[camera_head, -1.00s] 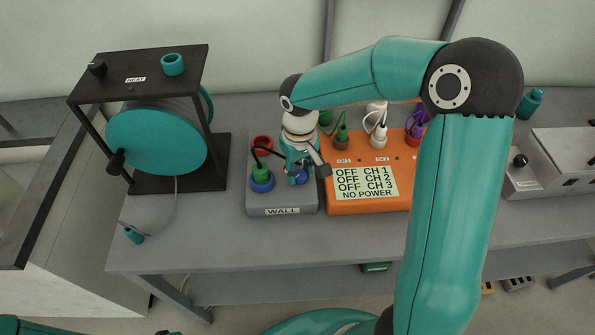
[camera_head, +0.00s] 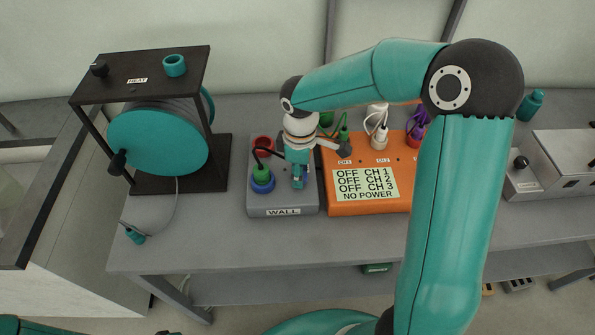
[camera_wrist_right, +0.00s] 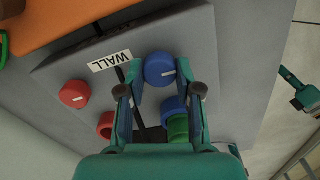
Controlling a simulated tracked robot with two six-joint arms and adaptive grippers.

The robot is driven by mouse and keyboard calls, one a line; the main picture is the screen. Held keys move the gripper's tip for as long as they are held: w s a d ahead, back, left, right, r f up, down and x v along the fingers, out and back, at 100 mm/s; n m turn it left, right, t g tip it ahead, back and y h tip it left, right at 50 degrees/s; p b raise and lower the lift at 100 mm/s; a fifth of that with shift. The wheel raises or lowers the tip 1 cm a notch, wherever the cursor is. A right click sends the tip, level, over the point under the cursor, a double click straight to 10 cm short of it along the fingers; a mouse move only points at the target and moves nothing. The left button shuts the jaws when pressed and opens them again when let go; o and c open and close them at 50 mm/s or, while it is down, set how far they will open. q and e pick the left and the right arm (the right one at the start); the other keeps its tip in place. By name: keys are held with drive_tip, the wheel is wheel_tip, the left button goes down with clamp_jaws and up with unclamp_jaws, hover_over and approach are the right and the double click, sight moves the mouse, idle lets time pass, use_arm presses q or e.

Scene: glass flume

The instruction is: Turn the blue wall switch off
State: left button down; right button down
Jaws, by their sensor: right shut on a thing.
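The blue wall switch (camera_wrist_right: 160,70) is a round knob with a white mark on the grey box (camera_head: 283,202) labelled WALL. In the right wrist view it sits between my right gripper's fingertips (camera_wrist_right: 160,92), which are shut on its sides. The white mark points toward the right of that view. In the head view my right gripper (camera_head: 298,180) is over the right side of the box and hides the blue switch.
A red knob (camera_wrist_right: 75,93), a red socket (camera_head: 262,144) and a blue socket (camera_head: 262,186) with a green plug (camera_head: 261,171) share the box. The orange unit (camera_head: 370,207) stands close on the right, its display reading OFF for all channels and NO POWER. A heater drum (camera_head: 157,142) stands left.

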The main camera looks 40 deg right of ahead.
drive_tip(key=shift+w+d+r, duration=0.1)
drive_tip(key=shift+w+r, duration=0.05)
drive_tip(key=shift+w, duration=0.1)
idle(0.3)
drive_tip(key=c, duration=0.8)
unclamp_jaws()
drive_tip(key=shift+s, duration=0.1)
wheel_tip(320, 180, up, 12)
drive_tip(key=shift+f, duration=0.15)
